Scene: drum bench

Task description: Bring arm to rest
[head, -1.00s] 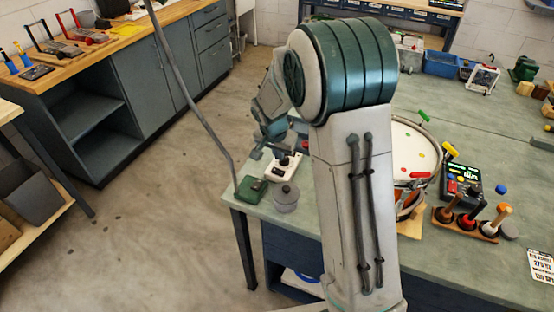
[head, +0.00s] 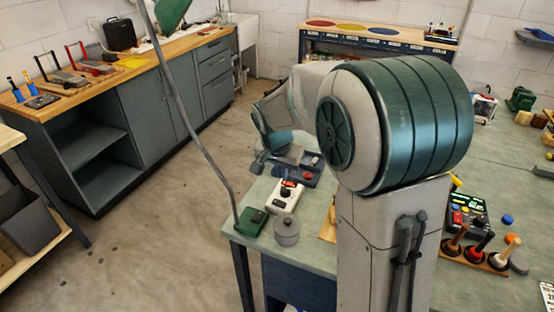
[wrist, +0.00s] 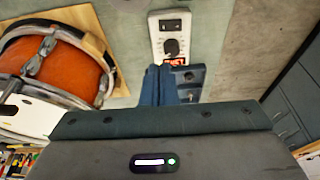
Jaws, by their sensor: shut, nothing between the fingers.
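My gripper (head: 258,166) hangs at the end of my bent arm in the head view, beyond the near left corner of the drum bench (head: 470,285). The white box (wrist: 170,38) shows just past the fingertips there. My upper arm covers much of the bench in the head view.
A drum (wrist: 60,65) on a wooden board shows left in the wrist view. A lamp pole (head: 185,95) rises left of my arm. Bare floor (head: 185,240) lies left.

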